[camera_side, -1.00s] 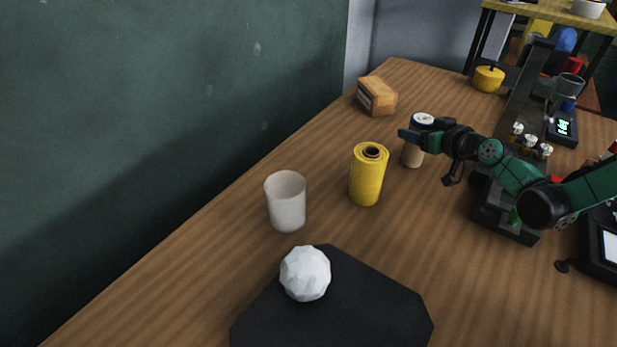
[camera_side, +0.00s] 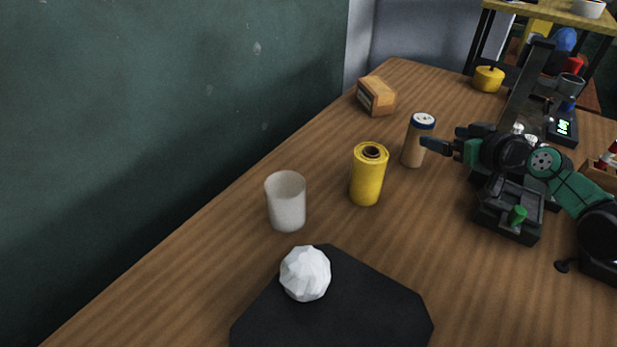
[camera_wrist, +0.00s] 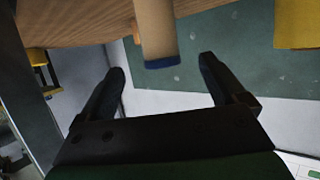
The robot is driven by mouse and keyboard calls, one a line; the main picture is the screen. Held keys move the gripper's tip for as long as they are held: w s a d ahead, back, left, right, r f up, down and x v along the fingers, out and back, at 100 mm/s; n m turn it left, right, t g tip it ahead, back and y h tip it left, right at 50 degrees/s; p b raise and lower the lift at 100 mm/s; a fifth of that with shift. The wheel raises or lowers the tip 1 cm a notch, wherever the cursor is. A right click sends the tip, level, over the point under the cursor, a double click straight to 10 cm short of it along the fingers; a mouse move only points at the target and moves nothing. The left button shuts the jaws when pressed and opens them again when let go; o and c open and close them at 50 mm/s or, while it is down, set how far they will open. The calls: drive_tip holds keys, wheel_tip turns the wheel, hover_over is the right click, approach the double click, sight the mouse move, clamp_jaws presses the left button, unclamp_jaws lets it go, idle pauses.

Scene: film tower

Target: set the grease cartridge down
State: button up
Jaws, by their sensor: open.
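The grease cartridge, a tan cylinder with a dark blue rim and pale top (camera_side: 413,148), stands upright on the wooden table. My gripper (camera_side: 442,141) is just to its right in the side view, open and empty. In the wrist view the cartridge (camera_wrist: 156,28) hangs in from the top edge, its blue end towards me. It lies between the lines of the two spread fingers (camera_wrist: 162,68), beyond their tips, with a gap on both sides. Its far end is out of that view.
A yellow roll (camera_side: 367,178) stands left of the cartridge, then a white cup (camera_side: 286,203). A white faceted ball (camera_side: 305,273) rests on a black mat (camera_side: 375,305). An orange-brown box (camera_side: 377,95) and a yellow pot (camera_side: 488,79) are further back.

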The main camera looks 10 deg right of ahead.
drive_tip(key=shift+s+r, duration=0.3)
drive_tip(key=shift+r, duration=0.1)
drive_tip(key=s+d+r+m+g+h, duration=0.1)
drive_tip(key=s+r+g, duration=0.1)
drive_tip(key=s, duration=0.6)
drive_tip(key=s+d+r+m+g+h, duration=0.1)
drive_tip(key=s+g, duration=0.3)
drive_tip(key=s, duration=0.4)
drive_tip(key=shift+r+h, duration=0.3)
drive_tip(key=shift+r, duration=0.6)
